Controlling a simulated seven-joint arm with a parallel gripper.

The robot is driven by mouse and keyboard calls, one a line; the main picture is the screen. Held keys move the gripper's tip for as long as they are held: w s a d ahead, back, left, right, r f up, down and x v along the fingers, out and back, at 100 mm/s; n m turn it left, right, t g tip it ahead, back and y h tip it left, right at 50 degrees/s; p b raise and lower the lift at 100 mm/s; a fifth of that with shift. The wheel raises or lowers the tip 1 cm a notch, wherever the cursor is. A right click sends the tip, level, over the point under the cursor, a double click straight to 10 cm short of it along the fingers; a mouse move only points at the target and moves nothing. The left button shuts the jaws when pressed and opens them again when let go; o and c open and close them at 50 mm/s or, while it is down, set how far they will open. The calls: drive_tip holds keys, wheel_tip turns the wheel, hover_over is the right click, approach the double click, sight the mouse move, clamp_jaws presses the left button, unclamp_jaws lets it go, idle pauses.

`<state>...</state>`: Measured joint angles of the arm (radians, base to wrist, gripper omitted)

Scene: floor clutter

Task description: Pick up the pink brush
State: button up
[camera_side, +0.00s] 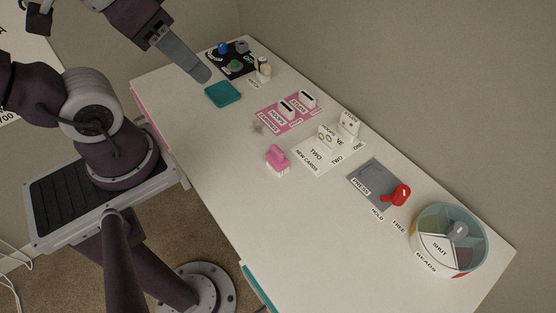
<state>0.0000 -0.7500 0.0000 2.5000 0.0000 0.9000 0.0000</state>
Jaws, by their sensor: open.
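My gripper (203,76) is up at the top left, above the far part of the table and well apart from the brush. Its fingers show as a grey shape seen from the side, and the gap between them is hidden from this view. Nothing shows held in it.
A teal square (223,94) lies below my gripper. A pink card board (285,113), a white card sheet (331,151) and a grey press plate with a red handle (399,194) line the table. A round bead box (449,238) stands at the near end. Bare table surrounds the brush's left side.

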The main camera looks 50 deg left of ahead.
drive_tip(key=w+a+f+m+g+y, duration=0.2)
drive_tip(key=w+f+m, duration=0.1)
drive_tip(key=w, duration=0.2)
drive_tip(key=m+g+h, duration=0.2)
drive_tip(key=m+g, duration=0.1)
drive_tip(key=m, duration=1.1)
hover_over(277, 149)
drive_tip(key=f, duration=2.1)
drive_tip(key=shift+w+f, duration=0.25)
drive_tip(key=shift+f, duration=0.1)
drive_tip(key=shift+m+g, duration=0.3)
drive_tip(key=shift+m, duration=0.2)
drive_tip(key=f, duration=0.8)
drive_tip(key=shift+s+f, duration=0.2)
clamp_jaws()
